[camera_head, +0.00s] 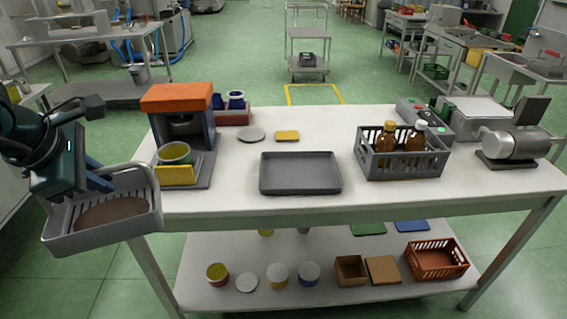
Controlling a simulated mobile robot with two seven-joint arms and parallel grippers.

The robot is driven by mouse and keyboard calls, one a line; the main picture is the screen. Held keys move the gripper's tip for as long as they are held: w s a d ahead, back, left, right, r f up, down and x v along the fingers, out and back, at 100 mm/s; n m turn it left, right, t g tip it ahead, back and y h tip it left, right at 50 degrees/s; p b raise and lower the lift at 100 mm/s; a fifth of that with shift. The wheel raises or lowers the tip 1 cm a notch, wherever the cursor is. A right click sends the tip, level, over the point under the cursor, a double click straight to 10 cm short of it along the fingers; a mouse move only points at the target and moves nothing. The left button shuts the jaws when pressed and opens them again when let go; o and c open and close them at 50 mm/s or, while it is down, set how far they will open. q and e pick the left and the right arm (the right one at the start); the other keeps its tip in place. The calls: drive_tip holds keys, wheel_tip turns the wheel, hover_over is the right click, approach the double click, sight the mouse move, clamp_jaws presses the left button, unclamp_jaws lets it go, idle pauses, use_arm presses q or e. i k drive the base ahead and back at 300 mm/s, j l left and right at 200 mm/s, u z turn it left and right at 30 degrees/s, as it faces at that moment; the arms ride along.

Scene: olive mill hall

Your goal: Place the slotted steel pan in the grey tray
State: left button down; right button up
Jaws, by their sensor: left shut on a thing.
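The slotted steel pan (133,219) is at the left, in front of the table's left end, with slots in its wall and a brown mass lying in it. My left gripper (98,180) is shut on the pan at its back rim and holds it in the air; the fingertips are partly hidden. The grey tray (300,188) lies flat and empty on the middle of the white table, to the right of the pan. My right gripper is out of view.
An orange and grey machine (177,100) with a cup stands between pan and tray. A grey crate (401,165) with brown bottles stands right of the tray. The white tabletop (345,120) is clear at the back.

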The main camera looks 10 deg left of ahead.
sight(299, 175)
drive_tip(key=i+l, duration=0.5)
drive_tip(key=i+l+z, duration=0.15)
drive_tip(key=i+l, duration=0.35)
drive_tip(key=i+j, duration=0.05)
drive_tip(key=i, duration=0.05)
